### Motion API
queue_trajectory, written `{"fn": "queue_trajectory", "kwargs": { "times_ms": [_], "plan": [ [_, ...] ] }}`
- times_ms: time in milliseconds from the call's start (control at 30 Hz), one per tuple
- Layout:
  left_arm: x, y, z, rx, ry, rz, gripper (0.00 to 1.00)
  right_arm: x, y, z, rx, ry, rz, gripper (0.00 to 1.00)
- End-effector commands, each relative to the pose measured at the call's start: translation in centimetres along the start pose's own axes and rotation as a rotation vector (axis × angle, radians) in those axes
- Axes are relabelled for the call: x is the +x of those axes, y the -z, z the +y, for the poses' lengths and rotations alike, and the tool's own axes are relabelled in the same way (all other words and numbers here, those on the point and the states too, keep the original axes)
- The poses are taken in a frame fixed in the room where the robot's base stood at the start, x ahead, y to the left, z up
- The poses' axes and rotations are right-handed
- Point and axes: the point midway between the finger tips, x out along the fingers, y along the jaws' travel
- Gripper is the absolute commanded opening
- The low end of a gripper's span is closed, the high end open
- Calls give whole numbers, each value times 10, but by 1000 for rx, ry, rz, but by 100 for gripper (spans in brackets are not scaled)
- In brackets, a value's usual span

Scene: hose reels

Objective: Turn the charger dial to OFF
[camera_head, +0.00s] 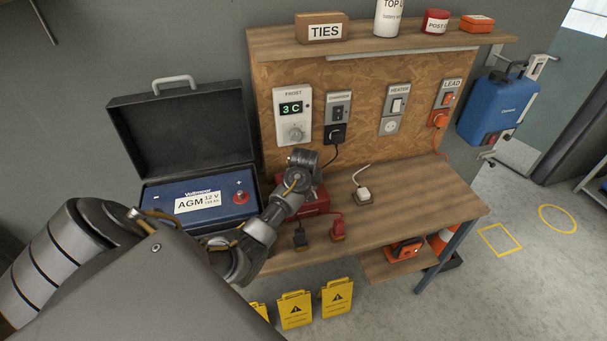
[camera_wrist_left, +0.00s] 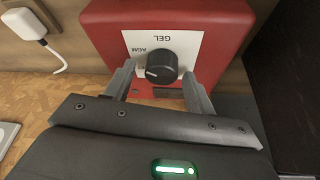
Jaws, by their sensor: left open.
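The charger is a red box (camera_wrist_left: 215,20) with a white face plate and a round black dial (camera_wrist_left: 166,64). In the left wrist view its labels appear upside down: GEL above the dial and AGM to its upper left. The dial's white mark points left in that view. I cannot see an OFF label. My left gripper (camera_wrist_left: 158,73) is open, with one finger on each side of the dial; I cannot tell whether they touch it. In the head view the red charger (camera_head: 320,203) is mostly hidden behind my left arm. My right gripper is not in view.
A black case with a blue AGM battery (camera_head: 170,191) stands left of the charger. A white plug (camera_head: 363,193), red clamp (camera_head: 337,228) and black clamp (camera_head: 299,238) lie on the wooden bench (camera_head: 430,205). Switches and sockets line the back board (camera_head: 360,75).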

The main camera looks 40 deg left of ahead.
Motion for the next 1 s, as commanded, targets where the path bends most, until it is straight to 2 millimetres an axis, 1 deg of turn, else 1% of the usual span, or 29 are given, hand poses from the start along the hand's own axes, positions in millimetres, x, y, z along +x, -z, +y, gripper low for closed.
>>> {"fn": "queue_trajectory", "kwargs": {
  "times_ms": [133,167,500,767,1000],
  "plan": [
    [0,0,0,0,0,0,55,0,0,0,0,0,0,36],
    [0,0,0,0,0,0,54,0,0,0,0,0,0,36],
    [0,0,0,0,0,0,10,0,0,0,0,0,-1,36],
    [0,0,1,-24,11,0,11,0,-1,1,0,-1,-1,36],
    [0,0,1,-140,61,0,11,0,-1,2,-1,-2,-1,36]
  ]
}}
